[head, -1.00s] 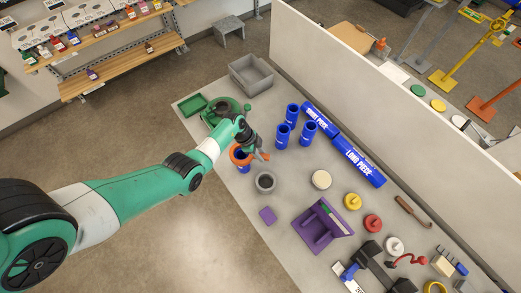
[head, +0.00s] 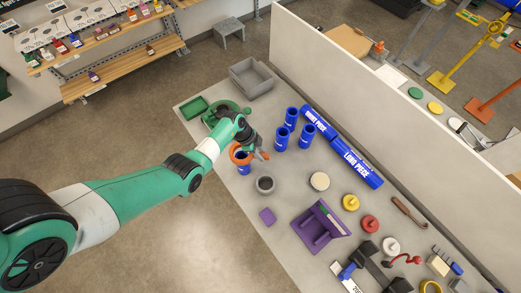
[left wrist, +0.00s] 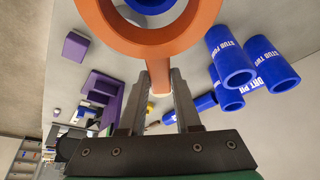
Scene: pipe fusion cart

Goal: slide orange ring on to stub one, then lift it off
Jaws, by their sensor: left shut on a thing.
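The orange ring (head: 238,158) is at the upper end of a blue stub (head: 244,169), at the left edge of the worktable. In the left wrist view, the blue stub (left wrist: 150,4) shows inside the opening of the ring (left wrist: 167,43). I cannot tell whether the ring is around the stub or just above it. The stub's label is hidden. My left gripper (left wrist: 160,85) is shut on the ring's straight tab. In the head view my left gripper (head: 255,152) is to the right of the ring. My right gripper is not in view.
Several other blue stubs (head: 281,138) stand to the right, before the blue long piece (head: 357,163) and a low wall (head: 390,110).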

